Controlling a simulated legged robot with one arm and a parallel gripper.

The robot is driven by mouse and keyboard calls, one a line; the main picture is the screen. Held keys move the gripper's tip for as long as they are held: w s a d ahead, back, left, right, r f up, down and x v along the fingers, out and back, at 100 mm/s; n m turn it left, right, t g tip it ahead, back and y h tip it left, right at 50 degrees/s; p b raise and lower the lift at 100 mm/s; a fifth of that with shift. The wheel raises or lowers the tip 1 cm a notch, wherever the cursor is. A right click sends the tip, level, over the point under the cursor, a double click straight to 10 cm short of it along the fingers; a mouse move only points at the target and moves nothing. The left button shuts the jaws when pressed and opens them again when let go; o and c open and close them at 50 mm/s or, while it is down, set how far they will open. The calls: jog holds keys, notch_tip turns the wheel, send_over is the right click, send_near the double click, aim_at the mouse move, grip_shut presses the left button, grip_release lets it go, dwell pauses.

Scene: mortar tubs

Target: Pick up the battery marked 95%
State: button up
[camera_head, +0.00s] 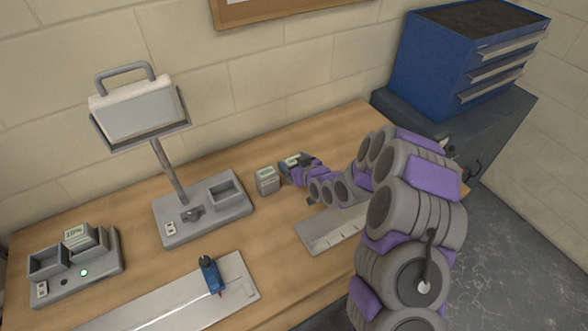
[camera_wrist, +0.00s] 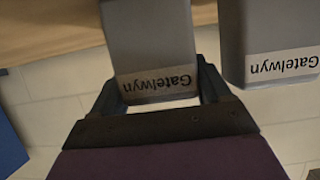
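A grey battery (camera_wrist: 150,40) stands between the two fingers of my gripper (camera_wrist: 160,100) in the wrist view, with an upside-down "Gatelwyn" label. The fingers lie close along both its sides; I cannot tell whether they press on it. In the head view my gripper (camera_head: 296,167) is at this battery (camera_head: 293,161), at the back of the bench. A second battery (camera_head: 267,180) stands just left of it; the wrist view shows a battery beside mine (camera_wrist: 275,40). A third battery (camera_head: 79,236) sits in the left charger. The percentage labels are too small to read surely.
The wooden bench (camera_head: 130,190) carries a left charger dock (camera_head: 75,285), a lamp stand with an empty slot (camera_head: 205,212), and a metal plate with a blue tool (camera_head: 210,274). Another plate (camera_head: 325,236) lies under my arm. A blue drawer cabinet (camera_head: 455,60) stands at right.

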jog(key=c, duration=0.9)
